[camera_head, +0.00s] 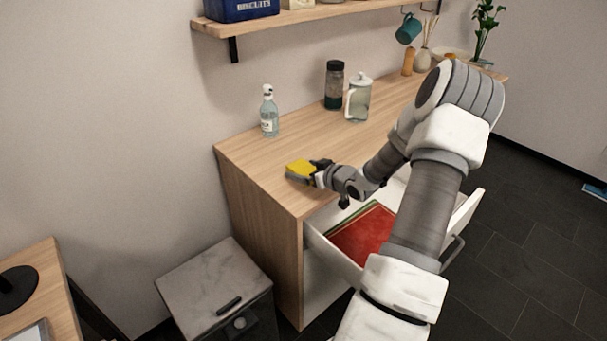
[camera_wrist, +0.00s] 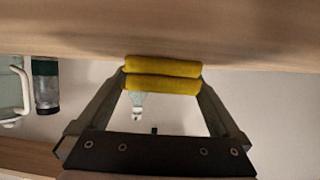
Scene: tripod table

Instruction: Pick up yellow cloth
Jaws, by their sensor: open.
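The yellow cloth (camera_head: 298,168) lies folded on the wooden countertop (camera_head: 255,160) near its front left edge. In the wrist view the cloth (camera_wrist: 162,67) shows as a thick folded roll across the space between my fingertips, against the countertop surface. My gripper (camera_head: 304,174) reaches in low from the right at the cloth. In the wrist view the two fingers of my gripper (camera_wrist: 162,82) are spread, one at each end of the cloth. The jaws are open around it; whether the fingertips touch it cannot be told.
A spray bottle (camera_head: 269,112), a dark-lidded jar (camera_head: 334,85) and a glass pitcher (camera_head: 358,98) stand behind on the counter. Below my arm an open drawer (camera_head: 330,252) holds a red item (camera_head: 362,236). A grey cabinet (camera_head: 213,284) stands at the lower left.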

